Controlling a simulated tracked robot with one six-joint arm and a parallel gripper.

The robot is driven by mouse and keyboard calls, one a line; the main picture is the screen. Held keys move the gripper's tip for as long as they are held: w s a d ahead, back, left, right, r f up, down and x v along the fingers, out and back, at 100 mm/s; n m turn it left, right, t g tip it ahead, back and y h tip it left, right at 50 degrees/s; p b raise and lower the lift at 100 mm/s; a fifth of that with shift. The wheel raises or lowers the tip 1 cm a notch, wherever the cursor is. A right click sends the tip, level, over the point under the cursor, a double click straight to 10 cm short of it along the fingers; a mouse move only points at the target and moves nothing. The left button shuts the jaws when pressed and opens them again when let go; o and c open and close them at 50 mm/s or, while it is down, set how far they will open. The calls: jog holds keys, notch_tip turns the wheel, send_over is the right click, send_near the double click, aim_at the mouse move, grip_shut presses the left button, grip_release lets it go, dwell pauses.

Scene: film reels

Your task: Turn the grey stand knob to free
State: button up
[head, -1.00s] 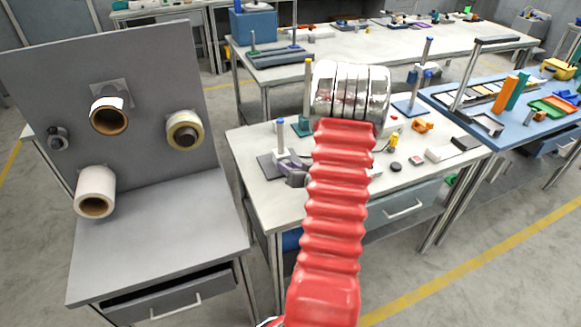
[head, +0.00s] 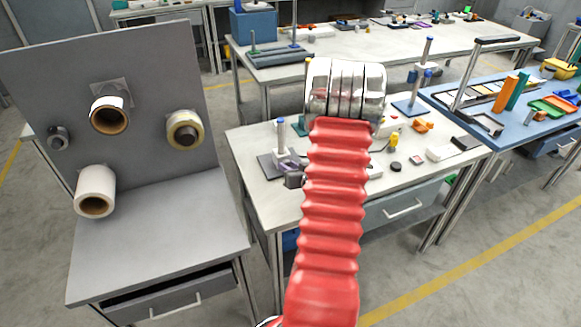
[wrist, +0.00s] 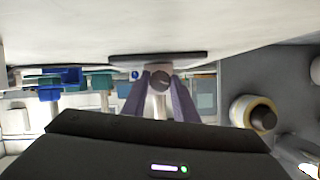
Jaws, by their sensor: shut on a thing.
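The round grey knob (wrist: 159,80) faces the wrist camera, on the pale post. My gripper (wrist: 160,96) has its two purple-grey fingers on either side of the knob, shut on it. In the head view my gripper (head: 295,172) is a small dark and purple shape beside the post, and the knob cannot be made out there.
My red arm crosses the middle of the head view and hides part of the table. Several small parts lie right of it, including an orange piece (head: 421,125). A grey panel (head: 150,150) with several rolls stands at left. Grey floor lies between the tables.

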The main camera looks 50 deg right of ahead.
jog(key=shift+s+n+g+h, duration=0.1)
jog(key=shift+n+g+h, duration=0.5)
jog(key=shift+n, duration=0.5)
jog(key=shift+a+f+n+h, duration=0.1)
jog(key=shift+n+h, duration=0.9)
jog(key=shift+n, duration=0.3)
jog(key=shift+g, duration=0.3)
jog(key=o, duration=1)
jog(key=shift+o, duration=0.3)
jog(key=shift+a, duration=0.1)
